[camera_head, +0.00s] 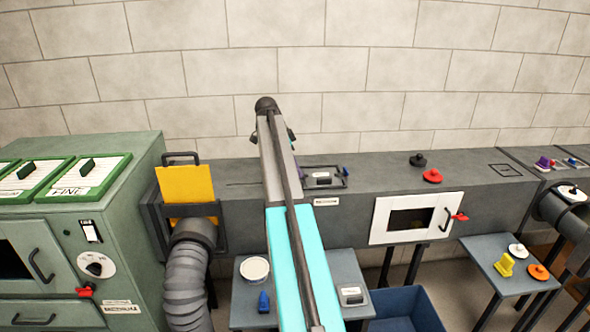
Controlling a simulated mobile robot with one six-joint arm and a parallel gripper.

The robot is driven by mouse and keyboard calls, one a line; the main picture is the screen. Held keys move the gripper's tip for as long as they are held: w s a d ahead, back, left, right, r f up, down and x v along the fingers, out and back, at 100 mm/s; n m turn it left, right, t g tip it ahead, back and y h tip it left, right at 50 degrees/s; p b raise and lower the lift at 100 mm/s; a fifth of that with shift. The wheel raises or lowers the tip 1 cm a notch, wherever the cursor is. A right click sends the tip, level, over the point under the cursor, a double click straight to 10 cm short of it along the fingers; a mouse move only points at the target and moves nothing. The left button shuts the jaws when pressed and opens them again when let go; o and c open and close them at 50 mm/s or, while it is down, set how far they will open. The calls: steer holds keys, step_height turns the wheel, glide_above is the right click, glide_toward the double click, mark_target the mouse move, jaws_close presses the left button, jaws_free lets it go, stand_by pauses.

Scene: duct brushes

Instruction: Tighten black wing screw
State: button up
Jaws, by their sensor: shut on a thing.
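A black wing screw (418,160) stands on the top of the long grey duct (370,182), right of centre. A red wing screw (432,176) is just in front of it. Whether either is fully seated I cannot tell. My arm rises through the middle of the view, well left of both screws. My gripper's jaws are hidden behind the arm, so what they are on does not show.
A white hatch (415,218) with a red latch is on the duct's front. A yellow plate (186,184) stands at its left end. Small grey tables, one (490,262) at right, and a blue bin (405,308) are below. A green cabinet (130,205) is at left.

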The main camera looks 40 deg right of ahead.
steer(key=shift+w+m, duration=0.1)
steer(key=shift+m, duration=0.4)
steer(key=o, duration=1)
steer(key=shift+o, duration=0.2)
steer(key=shift+r, duration=0.15)
steer(key=b+v, duration=0.3)
steer(key=v, duration=1)
steer(key=shift+w+r, duration=0.25)
steer(key=shift+r, duration=0.05)
